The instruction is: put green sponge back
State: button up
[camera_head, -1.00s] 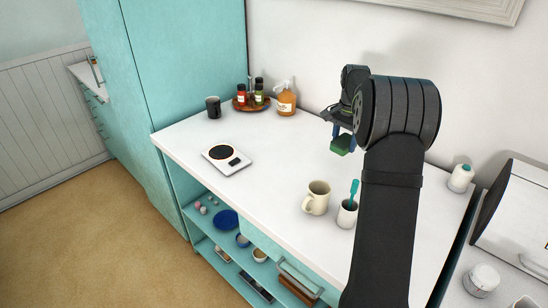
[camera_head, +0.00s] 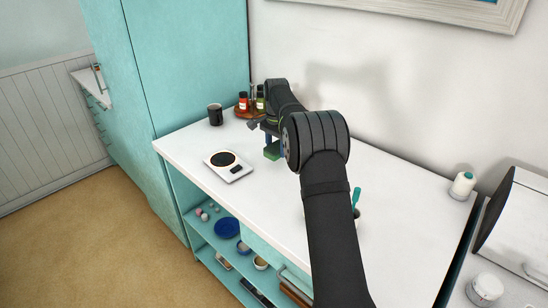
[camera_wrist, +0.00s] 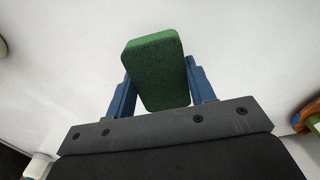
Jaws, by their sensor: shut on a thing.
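The green sponge (camera_wrist: 157,75) is between the two blue fingers of my gripper (camera_wrist: 160,90) in the wrist view, gripped on both sides and slightly tilted. In the head view, my gripper (camera_head: 272,140) is over the white counter, right of the kitchen scale, and the green sponge (camera_head: 271,152) hangs below it. The wrist view shows plain white surface beyond the sponge. I cannot tell how high it is above the counter.
A white scale (camera_head: 228,165) with a dark round plate lies on the counter (camera_head: 400,200). A dark mug (camera_head: 215,114) and a wooden tray with bottles (camera_head: 243,106) stand behind. A teal-handled utensil (camera_head: 356,196) shows right of my arm. A white bottle (camera_head: 462,185) stands far right.

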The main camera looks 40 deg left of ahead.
aim_at(274, 164)
jog(key=shift+s+a+f, duration=0.15)
jog(key=shift+a+f, duration=0.25)
jog(key=shift+f, duration=1.85)
jog(key=shift+f, duration=0.2)
jog(key=o, duration=1)
jog(key=shift+r, duration=0.15)
notch_tip(274, 164, up, 12)
jog(key=shift+r, duration=0.1)
